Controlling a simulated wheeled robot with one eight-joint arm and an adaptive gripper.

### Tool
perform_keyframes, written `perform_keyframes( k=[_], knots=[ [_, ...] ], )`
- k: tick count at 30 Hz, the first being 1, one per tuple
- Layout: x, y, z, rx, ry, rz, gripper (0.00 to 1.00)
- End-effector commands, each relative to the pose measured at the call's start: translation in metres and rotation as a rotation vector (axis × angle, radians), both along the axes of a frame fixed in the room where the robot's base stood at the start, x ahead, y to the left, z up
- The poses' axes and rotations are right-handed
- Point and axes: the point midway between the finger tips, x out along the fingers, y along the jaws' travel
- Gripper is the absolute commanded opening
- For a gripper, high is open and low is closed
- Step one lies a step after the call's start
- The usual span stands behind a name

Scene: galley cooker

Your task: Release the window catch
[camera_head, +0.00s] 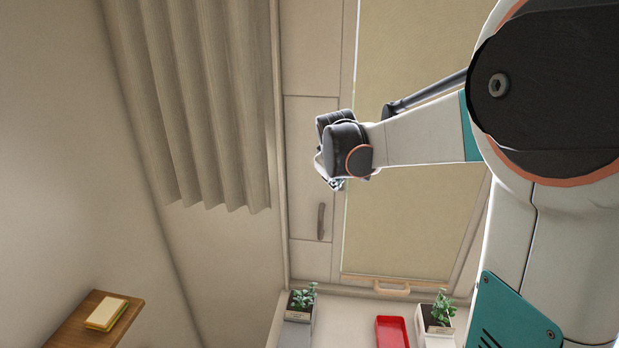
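My gripper (330,165) is at the end of my arm, in front of the seam between a pale panel (305,255) and a beige blind-like panel (400,235). It is seen from behind and the side. Its fingertips are mostly hidden, so I cannot tell whether it is open or holds anything. A dark upright handle (320,222) is on the pale panel below my gripper, apart from it in the picture. A light wooden handle (391,288) is at the bottom edge of the beige panel. I cannot tell which part is the window catch; it may be hidden behind my gripper.
A pleated curtain (205,120) hangs at the left. Two potted plants (301,300) (439,312) and a red tray (392,332) are below on a pale surface. A wooden shelf (75,328) with a yellow-edged block (106,313) is at lower left. My arm covers the right side.

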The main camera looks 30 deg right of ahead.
Motion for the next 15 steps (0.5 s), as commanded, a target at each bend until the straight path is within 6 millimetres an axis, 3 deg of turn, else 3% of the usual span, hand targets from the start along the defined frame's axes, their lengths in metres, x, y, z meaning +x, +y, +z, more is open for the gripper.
perform_keyframes(
  k=[4,15],
  knots=[
    [0.0036,-0.0092,0.0023,0.0,0.0,0.0,0.0],
    [0.0042,-0.0104,0.0023,0.0,0.0,0.0,0.0]
  ],
)
